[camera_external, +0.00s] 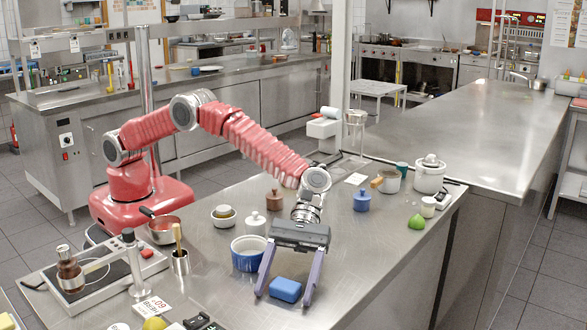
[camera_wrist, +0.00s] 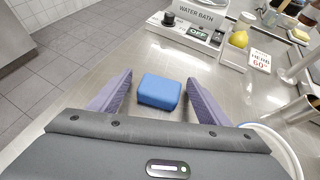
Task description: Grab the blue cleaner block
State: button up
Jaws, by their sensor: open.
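The blue cleaner block (camera_external: 286,289) is a small rounded blue block lying on the steel counter near its front edge. My gripper (camera_external: 285,293) is open above the counter, with its two purple fingers on either side of the block. In the wrist view the block (camera_wrist: 159,92) sits between the fingers of my gripper (camera_wrist: 160,88), with a visible gap on both sides. The fingers do not appear to touch it.
A blue-and-white bowl (camera_external: 248,254) stands just left of my gripper. A water bath unit (camera_wrist: 190,27), a lemon (camera_wrist: 239,40) and a sign card (camera_wrist: 261,61) are nearby. A green lime (camera_external: 417,222) and a blue jar (camera_external: 362,200) stand farther right. Counter right of the block is clear.

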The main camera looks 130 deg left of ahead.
aim_at(286, 284)
jog(key=c, duration=1.1)
jog(key=shift+r, duration=0.15)
notch_tip(286, 284, up, 10)
jog(key=shift+f, duration=0.1)
dwell(0.7)
